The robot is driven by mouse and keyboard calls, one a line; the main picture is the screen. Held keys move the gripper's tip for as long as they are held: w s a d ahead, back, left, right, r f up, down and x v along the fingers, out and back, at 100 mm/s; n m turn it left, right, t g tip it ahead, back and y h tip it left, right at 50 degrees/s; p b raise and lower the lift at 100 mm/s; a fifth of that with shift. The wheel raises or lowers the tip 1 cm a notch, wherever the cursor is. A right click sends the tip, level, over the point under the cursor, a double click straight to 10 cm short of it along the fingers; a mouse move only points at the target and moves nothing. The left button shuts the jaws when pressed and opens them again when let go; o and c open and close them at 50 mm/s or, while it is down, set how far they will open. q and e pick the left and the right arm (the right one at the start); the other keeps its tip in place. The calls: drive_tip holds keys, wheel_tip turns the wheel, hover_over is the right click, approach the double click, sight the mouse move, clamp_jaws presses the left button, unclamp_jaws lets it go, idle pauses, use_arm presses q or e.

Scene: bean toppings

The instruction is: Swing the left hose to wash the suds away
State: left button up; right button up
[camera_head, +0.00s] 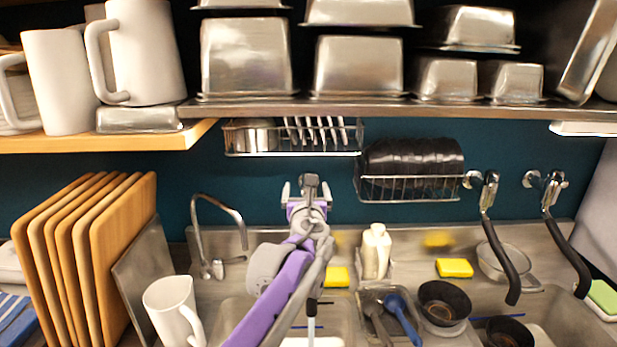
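Two black hoses hang from metal wall fittings at the right of the head view: the left one (500,252) and the right one (567,250). Both slant down to the right over the sink counter, and no gripper is near them. A purple and grey arm of mine rises from the bottom, left of centre, and I take it as my left. Its gripper (308,196) is by the back wall, in front of grey metal parts; its fingers are unclear. A thin pale upright shape (311,322) shows below it, perhaps a stream or handle. I see no clear suds. My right gripper is out of view.
A white mug (175,312), gooseneck tap (218,235) and wooden boards (122,258) stand left. A white bottle (376,250), yellow sponges (454,268) and dark bowls (444,302) stand right of the arm. A metal shelf (400,109) crosses above.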

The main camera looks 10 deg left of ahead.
use_arm(q)
drive_tip(key=shift+w+a, duration=0.1)
drive_tip(key=shift+w, duration=0.25)
drive_tip(key=shift+w+d, duration=0.2)
drive_tip(key=shift+d, duration=0.7)
drive_tip(key=shift+w+d, duration=0.15)
drive_tip(key=shift+d, duration=0.85)
drive_tip(key=d+v, duration=0.1)
drive_tip(key=v, duration=0.8)
drive_tip(key=shift+w+a+f, duration=0.1)
drive_tip(key=shift+w, duration=0.05)
